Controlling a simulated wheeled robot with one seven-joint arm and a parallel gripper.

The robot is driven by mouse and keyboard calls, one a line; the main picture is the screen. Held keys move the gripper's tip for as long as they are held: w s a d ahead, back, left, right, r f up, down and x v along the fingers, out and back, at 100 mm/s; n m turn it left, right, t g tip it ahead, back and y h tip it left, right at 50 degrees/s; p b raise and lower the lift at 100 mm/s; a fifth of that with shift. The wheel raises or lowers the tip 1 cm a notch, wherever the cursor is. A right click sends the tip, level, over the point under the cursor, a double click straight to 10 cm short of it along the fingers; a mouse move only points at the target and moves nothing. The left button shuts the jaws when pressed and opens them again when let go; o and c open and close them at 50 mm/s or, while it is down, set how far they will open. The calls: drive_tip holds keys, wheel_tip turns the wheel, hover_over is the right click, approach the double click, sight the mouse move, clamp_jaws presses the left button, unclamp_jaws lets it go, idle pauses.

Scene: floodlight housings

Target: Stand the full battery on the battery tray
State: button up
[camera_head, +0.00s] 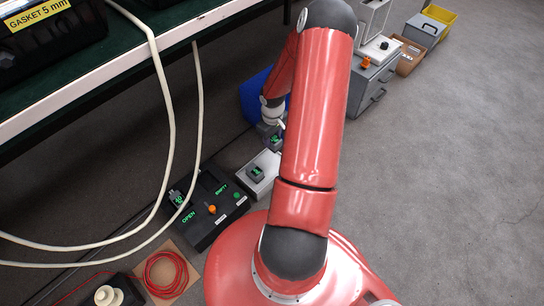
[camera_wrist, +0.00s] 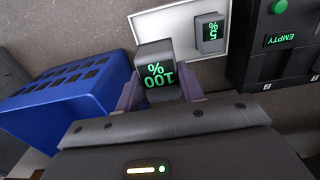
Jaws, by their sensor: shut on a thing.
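My gripper (camera_wrist: 160,92) is shut on a dark grey battery (camera_wrist: 158,75) whose green display reads 100 %. The held battery also shows in the head view (camera_head: 275,139), close to the far end of the white tray (camera_head: 265,187). In the wrist view it overlaps the near edge of the tray (camera_wrist: 180,22); I cannot tell whether it touches. Another grey battery (camera_wrist: 210,33), reading 5 %, stands on the tray, and it also shows in the head view (camera_head: 257,172). The held battery's lower end is hidden.
A black charger box (camera_head: 205,222) with OPEN and EMPTY labels and an orange knob (camera_head: 212,209) is beside the tray; a battery (camera_head: 177,197) sits in its left part. A blue slotted bin (camera_wrist: 60,110) is left of my gripper. Pale cables hang by the shelf.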

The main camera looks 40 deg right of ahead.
wheel_tip(320, 180, down, 11)
drive_tip(key=shift+r+b, duration=0.15)
drive_tip(key=shift+b, duration=0.75)
drive_tip(key=shift+f, duration=0.2)
drive_tip(key=o, duration=1.2)
drive_tip(key=shift+r, duration=0.2)
wheel_tip(320, 180, up, 12)
drive_tip(key=p, duration=0.2)
drive_tip(key=shift+p, duration=0.3)
